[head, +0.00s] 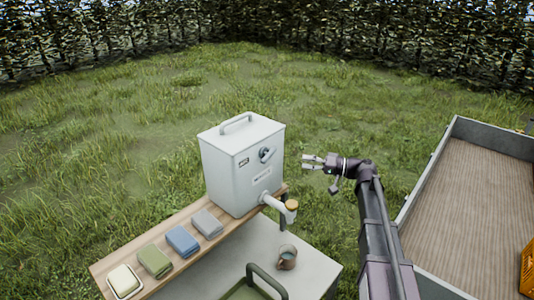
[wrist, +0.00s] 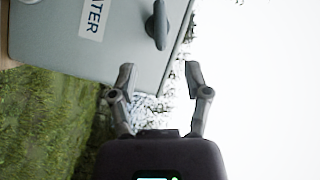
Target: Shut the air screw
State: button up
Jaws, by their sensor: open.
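A pale grey water container (head: 230,172) stands on a wooden plank, with a handle on its lid. A dark grey knob, which looks like the air screw (head: 266,155), sits on the upper part of its front face. The screw (wrist: 158,25) also shows at the top of the wrist view, near the container's edge. My gripper (head: 306,163) is open and empty to the right of the screw, apart from it. In the wrist view my gripper's fingertips (wrist: 158,74) are spread below the knob, with nothing between them. Whether the screw is loose or tight cannot be told.
A white tap with a yellow top (head: 291,206) juts from the container above a cup (head: 287,257). Folded cloths (head: 182,241) and a soap dish (head: 124,281) lie along the plank (head: 100,268). A wooden-floored trailer (head: 470,210) is at right. Grass lies behind.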

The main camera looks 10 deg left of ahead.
aim_at(267, 158)
jog(key=shift+a, duration=0.1)
dwell(0.3)
jog(key=shift+w+a, duration=0.2)
jog(key=shift+a, duration=2.05)
jog(key=shift+w+a, duration=0.25)
jog(key=shift+a, duration=2)
jog(key=shift+w+a, duration=0.2)
jog(key=shift+a, duration=2.05)
grip_shut()
